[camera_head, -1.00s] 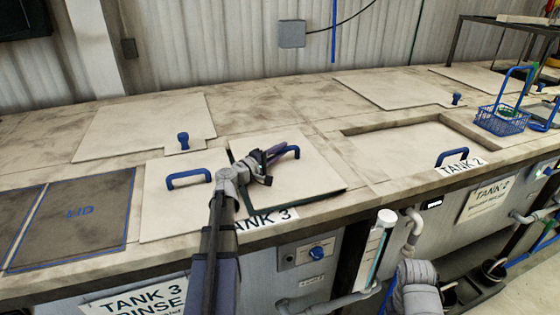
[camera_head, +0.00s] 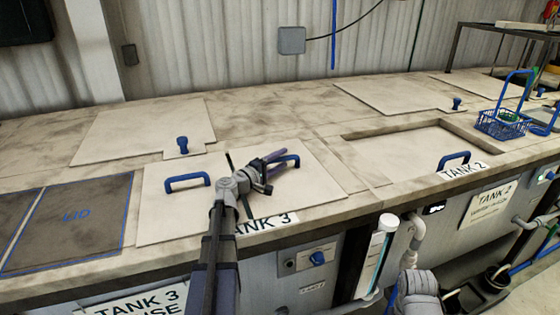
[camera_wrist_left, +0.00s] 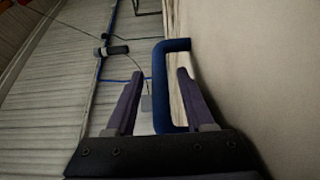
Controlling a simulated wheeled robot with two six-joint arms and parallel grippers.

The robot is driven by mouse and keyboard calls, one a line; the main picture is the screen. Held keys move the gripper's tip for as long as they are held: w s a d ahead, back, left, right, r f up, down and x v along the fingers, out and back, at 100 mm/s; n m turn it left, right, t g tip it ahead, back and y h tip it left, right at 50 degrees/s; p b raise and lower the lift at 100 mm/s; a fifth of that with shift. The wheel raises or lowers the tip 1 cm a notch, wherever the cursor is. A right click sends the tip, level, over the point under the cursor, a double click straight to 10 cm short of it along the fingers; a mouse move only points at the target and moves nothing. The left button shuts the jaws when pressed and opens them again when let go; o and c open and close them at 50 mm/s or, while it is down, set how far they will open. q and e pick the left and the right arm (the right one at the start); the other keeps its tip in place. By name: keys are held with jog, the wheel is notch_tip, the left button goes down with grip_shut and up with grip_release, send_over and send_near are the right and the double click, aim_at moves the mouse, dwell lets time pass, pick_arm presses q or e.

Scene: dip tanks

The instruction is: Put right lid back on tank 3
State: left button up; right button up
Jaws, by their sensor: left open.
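The right lid (camera_head: 318,187) of tank 3 is a pale flat panel with a blue bar handle (camera_head: 294,158). It lies flat over the tank opening, beside the left lid (camera_head: 160,218), with no dark gap visible between them. My left gripper (camera_head: 277,161) is at the right lid's handle, partly hiding it in the head view. In the left wrist view, the fingers (camera_wrist_left: 157,90) are open, one on each side of the blue handle (camera_wrist_left: 160,85). The tank 3 label (camera_head: 268,222) is partly covered by my arm.
A dark marked lid spot (camera_head: 75,215) on the worktop at left is empty. Tank 2's recess (camera_head: 420,150) lies to the right, with a blue handle (camera_head: 453,159) at its front. A blue wire basket (camera_head: 503,124) stands at far right.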

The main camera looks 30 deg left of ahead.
pick_arm(q)
jog(key=shift+r, duration=0.2)
jog(key=v, duration=1.2)
